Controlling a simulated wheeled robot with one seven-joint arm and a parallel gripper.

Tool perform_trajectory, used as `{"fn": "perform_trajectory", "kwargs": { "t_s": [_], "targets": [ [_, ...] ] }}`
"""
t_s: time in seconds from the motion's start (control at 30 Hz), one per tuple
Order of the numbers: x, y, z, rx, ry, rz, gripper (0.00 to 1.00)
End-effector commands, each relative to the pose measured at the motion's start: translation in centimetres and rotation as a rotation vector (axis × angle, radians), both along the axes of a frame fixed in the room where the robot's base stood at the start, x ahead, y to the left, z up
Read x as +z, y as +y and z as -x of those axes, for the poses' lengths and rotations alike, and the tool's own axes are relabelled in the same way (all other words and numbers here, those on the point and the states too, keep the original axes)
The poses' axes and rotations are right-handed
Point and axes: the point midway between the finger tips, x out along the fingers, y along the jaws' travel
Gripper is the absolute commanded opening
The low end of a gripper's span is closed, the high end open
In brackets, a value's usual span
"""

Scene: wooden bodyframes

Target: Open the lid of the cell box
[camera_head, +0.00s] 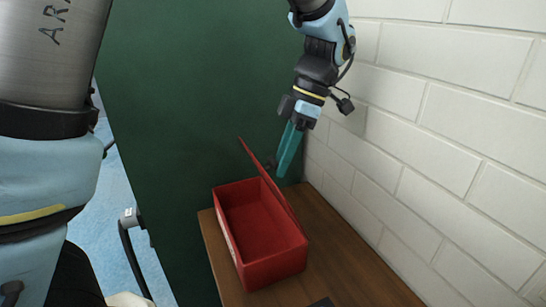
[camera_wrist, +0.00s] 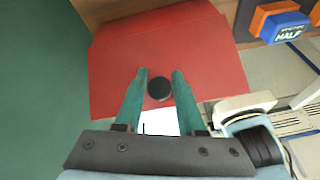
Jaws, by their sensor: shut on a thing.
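The red cell box (camera_head: 271,271) sits on the wooden table top in the head view, and its inside looks empty. Its red lid (camera_head: 279,194) stands raised, steeply tilted along the box's right side and seen nearly edge-on. In the wrist view the lid (camera_wrist: 150,45) shows its broad face with a round black knob (camera_wrist: 160,89). My gripper (camera_head: 281,174) is behind the lid, on its wall side. Its teal fingers, also in the wrist view (camera_wrist: 160,78), are on either side of the knob and shut on it.
A white block wall (camera_head: 440,120) runs close along the right. A dark green panel (camera_head: 190,90) stands behind and left of the box. Bare wooden table (camera_head: 345,262) lies right of the box. The wrist view shows a blue and orange object (camera_wrist: 285,25) at top right.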

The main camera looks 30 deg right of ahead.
Motion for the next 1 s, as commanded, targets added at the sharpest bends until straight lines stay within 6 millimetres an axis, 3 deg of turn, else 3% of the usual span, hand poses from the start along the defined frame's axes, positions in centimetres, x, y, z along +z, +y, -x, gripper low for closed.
{"fn": "perform_trajectory", "kwargs": {
  "t_s": [0.53, 1.0],
  "targets": [
    [-0.06, -1.25, -0.7, 0.005, -0.013, 0.005, 0.01],
    [-0.08, -1.22, -0.25, 0.002, -0.005, 0.002, 0.54]
  ]
}}
